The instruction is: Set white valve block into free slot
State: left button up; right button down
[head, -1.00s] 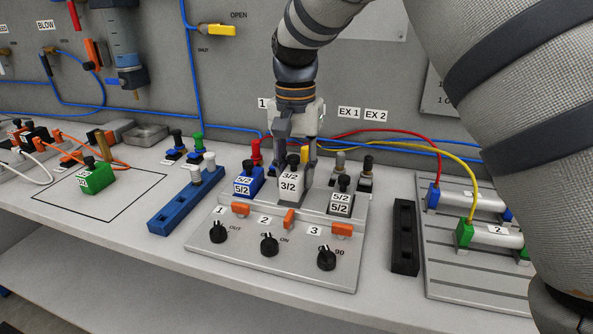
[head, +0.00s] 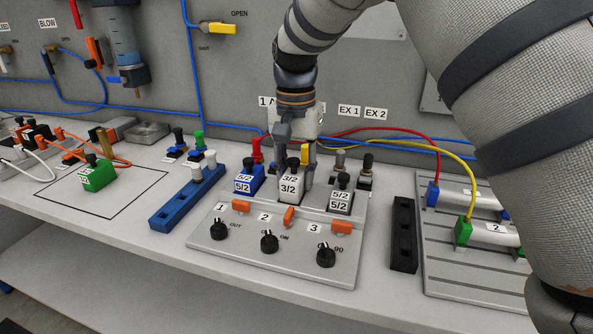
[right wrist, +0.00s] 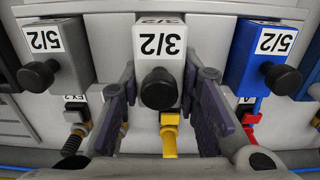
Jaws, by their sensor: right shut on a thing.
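The white valve block (head: 291,186), marked 3/2 with a black knob on top, stands upright in the middle position of the grey valve base (head: 205,247). It is between the blue 5/2 block (head: 249,180) and the grey 5/2 block (head: 341,200). My right gripper (head: 296,165) reaches down from above and behind and is shut on the white block. In the right wrist view the fingers (right wrist: 162,92) lie on both sides of the white block (right wrist: 159,42). The block's underside is hidden, so I cannot tell if it is fully seated. My left gripper is not in view.
A blue rack (head: 172,212) with white-topped pieces stands to the left and a black rack (head: 403,236) to the right. A green block (head: 98,177) lies in an outlined area. Knobs and orange levers are on the base's front. Red and yellow hoses run behind.

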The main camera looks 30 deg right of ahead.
jog(key=shift+f, duration=0.1)
dwell(0.3)
jog(key=shift+f, duration=0.2)
jog(key=shift+f, duration=0.1)
jog(key=shift+s+a+f, duration=0.1)
jog(key=shift+s+f, duration=0.15)
jog(key=shift+f, duration=0.45)
jog(key=c, duration=1.1)
grip_release()
jog(key=shift+f, duration=0.1)
jog(key=shift+w+f, duration=0.1)
jog(key=shift+w, duration=0.05)
jog(key=shift+r, duration=0.35)
jog(key=o, duration=0.7)
jog(key=shift+c, duration=0.2)
jog(key=shift+r, duration=0.1)
